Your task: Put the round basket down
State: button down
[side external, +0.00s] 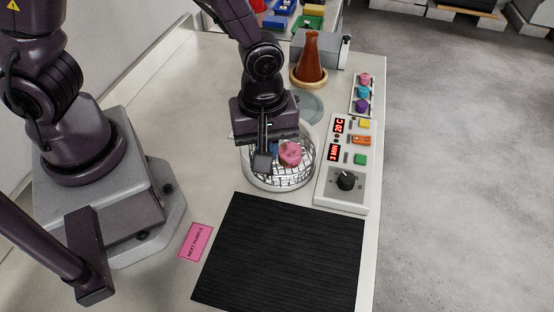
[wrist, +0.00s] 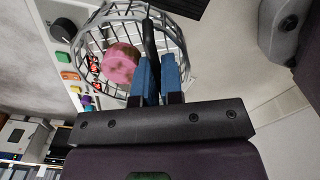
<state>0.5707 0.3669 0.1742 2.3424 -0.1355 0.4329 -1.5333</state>
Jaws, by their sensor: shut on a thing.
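The round wire basket (side external: 303,170) is on the left of the control panel, just behind the black mat. A pink, partly brownish lump (side external: 290,153) lies in it; the lump also shows in the wrist view (wrist: 121,63). My gripper (side external: 265,158) points down over the basket's left part. In the wrist view my gripper (wrist: 153,72) has its blue fingers shut on a dark upright handle at the basket (wrist: 184,38). I cannot tell whether the basket's bottom touches the counter.
A black ribbed mat (side external: 280,255) lies clear in front. A pink label (side external: 196,241) lies left of it. The control panel (side external: 340,185) with knob and buttons stands right. A brown flask (side external: 310,60), a pale round disc (side external: 311,106) and a rack of coloured pieces (side external: 362,95) are behind.

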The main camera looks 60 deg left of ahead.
jog(key=w+a+n, duration=0.4)
jog(key=a, duration=0.4)
jog(key=f, duration=0.9)
jog(key=shift+d+f, duration=0.15)
jog(key=shift+d, duration=0.2)
jog(key=shift+f, duration=0.1)
jog(key=c, duration=1.3)
grip_release()
jog(key=shift+o, duration=0.2)
